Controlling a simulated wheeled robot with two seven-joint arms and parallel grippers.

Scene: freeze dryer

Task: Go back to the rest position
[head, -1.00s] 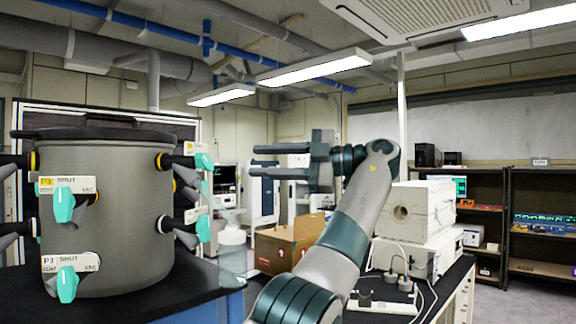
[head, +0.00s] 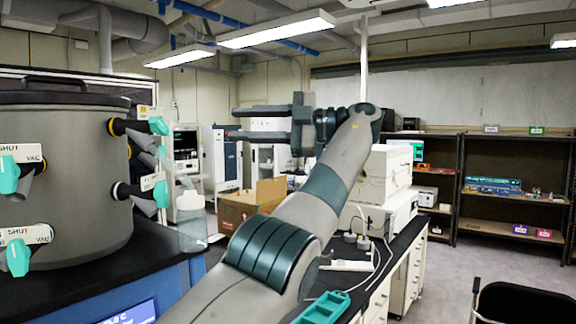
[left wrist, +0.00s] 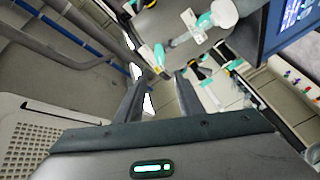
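My left gripper (head: 236,122) is raised in mid-air in the head view, fingers pointing left. Its two fingers are apart with nothing between them. In the left wrist view the fingers (left wrist: 162,80) also stand apart and empty. The grey freeze dryer drum (head: 75,190) stands at the left on the blue-sided bench, with teal-handled valves (head: 158,126) on its side. The gripper is right of the drum and touches nothing that I can see. A clear bottle (head: 192,225) is beside the drum below the valves. My right gripper is not in view.
A cardboard box (head: 236,207) and white instruments (head: 385,172) lie beyond my arm. A black bench (head: 412,240) with a teal tray (head: 322,307) is at lower right. Shelves (head: 515,215) stand behind, a black chair (head: 525,303) at bottom right. Floor between is clear.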

